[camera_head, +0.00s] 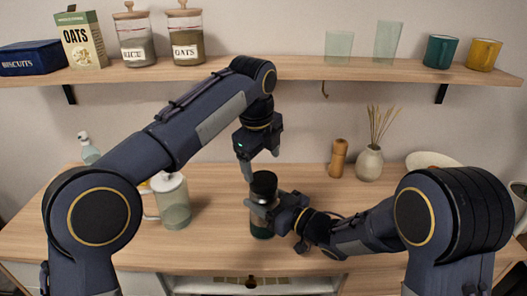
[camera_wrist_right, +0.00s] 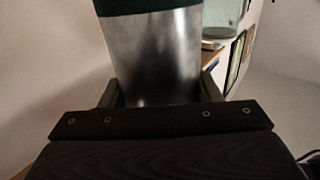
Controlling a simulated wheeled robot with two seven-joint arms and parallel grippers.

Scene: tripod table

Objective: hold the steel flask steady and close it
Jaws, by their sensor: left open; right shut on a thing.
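The steel flask (camera_head: 262,228) stands upright on the table, with a dark top (camera_head: 264,183) that looks like its lid. I cannot tell how tightly the lid sits. My right gripper (camera_head: 264,206) is shut on the flask's body from the right. In the right wrist view the bare steel body (camera_wrist_right: 158,60) is between the two fingers, with a dark green band at the picture's top. My left gripper (camera_head: 261,164) points down just above the dark top, open and empty, its fingers apart.
A glass jug (camera_head: 173,203) with a white lid stands left of the flask. A wooden mill (camera_head: 338,158), a vase (camera_head: 369,163) and a white bowl (camera_head: 432,160) stand at the back right. A shelf (camera_head: 290,73) with jars and cups runs above.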

